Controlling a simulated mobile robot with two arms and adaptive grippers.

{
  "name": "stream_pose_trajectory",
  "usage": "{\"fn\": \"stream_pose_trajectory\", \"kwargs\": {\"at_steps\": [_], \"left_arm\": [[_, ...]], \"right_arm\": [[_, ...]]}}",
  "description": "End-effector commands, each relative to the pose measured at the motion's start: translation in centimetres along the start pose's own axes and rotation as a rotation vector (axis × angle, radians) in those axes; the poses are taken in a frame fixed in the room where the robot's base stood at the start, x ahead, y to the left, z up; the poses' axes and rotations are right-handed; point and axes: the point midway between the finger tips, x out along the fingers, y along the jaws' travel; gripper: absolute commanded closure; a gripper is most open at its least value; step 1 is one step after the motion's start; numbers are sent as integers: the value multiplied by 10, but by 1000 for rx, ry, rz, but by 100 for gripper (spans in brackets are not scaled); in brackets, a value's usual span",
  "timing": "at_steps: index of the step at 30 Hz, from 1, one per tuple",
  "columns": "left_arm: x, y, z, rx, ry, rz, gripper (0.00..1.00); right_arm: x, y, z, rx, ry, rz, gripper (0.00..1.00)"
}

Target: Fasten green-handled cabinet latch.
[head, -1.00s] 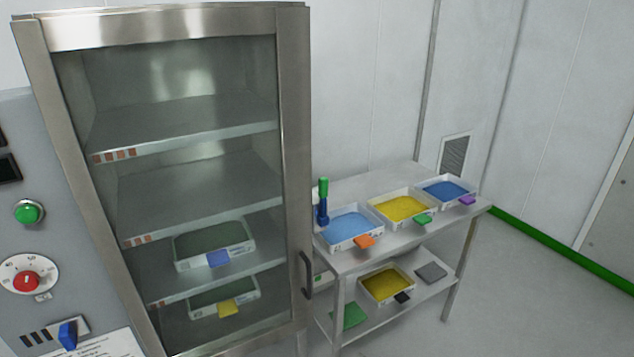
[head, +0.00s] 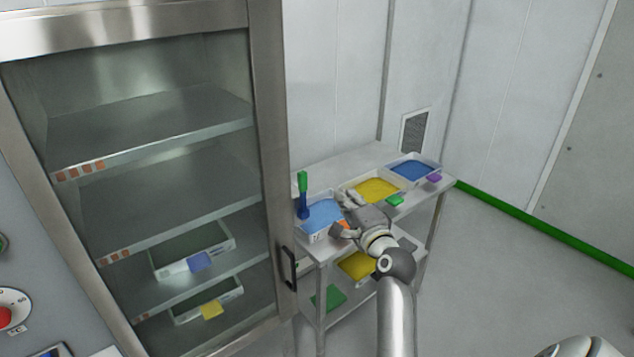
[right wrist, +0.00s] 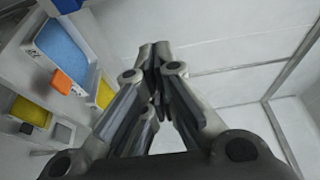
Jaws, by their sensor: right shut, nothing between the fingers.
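The glass-fronted steel cabinet (head: 265,130) fills the left of the head view, and its door looks closed. The upright green handle (head: 302,181) with a blue lower part (head: 303,207) shows just right of the cabinet's edge. I cannot tell how it is mounted or whether it is fastened. My right gripper (head: 346,214) is right of the green handle and apart from it, in front of the trays. Its fingers are together and empty, as the right wrist view (right wrist: 154,50) also shows. My left gripper is not in view.
A steel table (head: 322,162) stands right of the cabinet with a light-blue tray (head: 321,213), a yellow tray (head: 378,189) and a dark-blue tray (head: 412,168) on top. A black pull handle (head: 288,268) sticks out from the cabinet. The floor (head: 520,250) to the right is clear.

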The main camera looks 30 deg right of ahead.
Motion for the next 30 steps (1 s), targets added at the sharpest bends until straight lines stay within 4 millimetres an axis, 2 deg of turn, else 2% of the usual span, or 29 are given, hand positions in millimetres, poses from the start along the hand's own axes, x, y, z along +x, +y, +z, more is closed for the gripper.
{"fn": "stream_pose_trajectory", "kwargs": {"at_steps": [5, 8, 25, 30], "left_arm": [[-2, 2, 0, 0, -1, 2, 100], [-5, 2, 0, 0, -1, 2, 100], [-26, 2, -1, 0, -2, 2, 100], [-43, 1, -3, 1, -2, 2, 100]], "right_arm": [[4, 0, 0, -1, -1, 1, 100], [13, -1, 0, -2, -2, 2, 100], [101, -1, 0, -3, -1, 2, 100], [92, -2, 24, -2, -1, 3, 100]]}}
